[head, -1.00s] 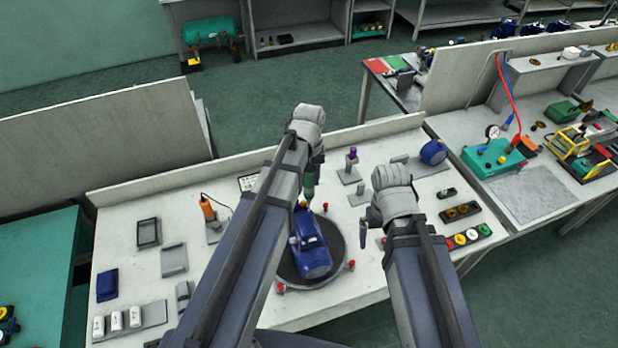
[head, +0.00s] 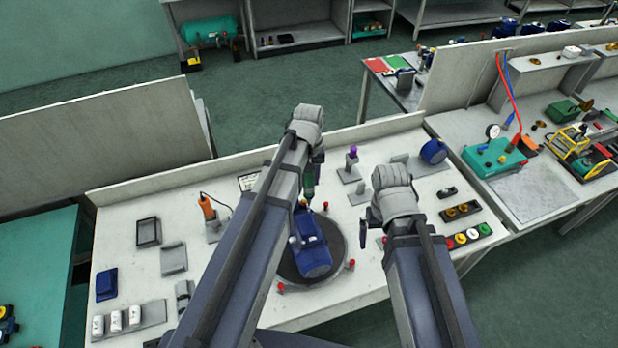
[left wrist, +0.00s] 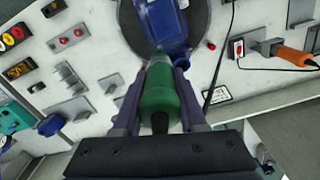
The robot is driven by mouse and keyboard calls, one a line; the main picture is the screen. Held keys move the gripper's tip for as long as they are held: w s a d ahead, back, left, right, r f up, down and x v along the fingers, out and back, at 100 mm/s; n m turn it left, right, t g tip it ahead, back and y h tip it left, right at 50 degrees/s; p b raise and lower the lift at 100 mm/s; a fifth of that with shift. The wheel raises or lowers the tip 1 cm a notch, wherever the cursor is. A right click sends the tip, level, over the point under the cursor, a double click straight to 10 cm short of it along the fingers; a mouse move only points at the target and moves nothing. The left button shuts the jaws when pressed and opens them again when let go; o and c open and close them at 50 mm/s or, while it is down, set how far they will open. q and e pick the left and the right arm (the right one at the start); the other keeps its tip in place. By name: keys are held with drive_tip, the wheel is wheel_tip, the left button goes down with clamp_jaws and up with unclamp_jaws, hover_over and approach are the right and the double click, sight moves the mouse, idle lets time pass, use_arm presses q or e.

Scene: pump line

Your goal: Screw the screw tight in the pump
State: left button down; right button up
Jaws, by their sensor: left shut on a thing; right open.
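The blue pump (head: 312,258) lies on a dark round plate (head: 340,250) on the workbench. It also shows at the top of the left wrist view (left wrist: 165,22). My left gripper (head: 310,178) is over the far end of the pump, shut on a green screwdriver (left wrist: 158,100). The screwdriver also shows in the head view (head: 309,188), pointing down at the pump. Its tip and the screw are hidden or too small to tell. My right gripper (head: 372,218) is open and empty, to the right of the plate and above the bench.
Small red knobs (head: 351,264) stand around the plate. An orange tool (head: 207,207) stands in a holder at left. A stand with a purple top (head: 352,152) is behind. A strip of coloured buttons (head: 468,238) lies at right. Bare bench shows left of the plate.

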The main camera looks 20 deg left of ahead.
use_arm(q)
drive_tip(key=shift+f+b, duration=0.95)
drive_tip(key=shift+f, duration=0.1)
idle(3.1)
drive_tip(key=shift+r, duration=0.2)
drive_tip(key=shift+r+p, duration=2.9)
drive_tip(key=shift+p, duration=0.15)
drive_tip(key=shift+s+f, duration=0.1)
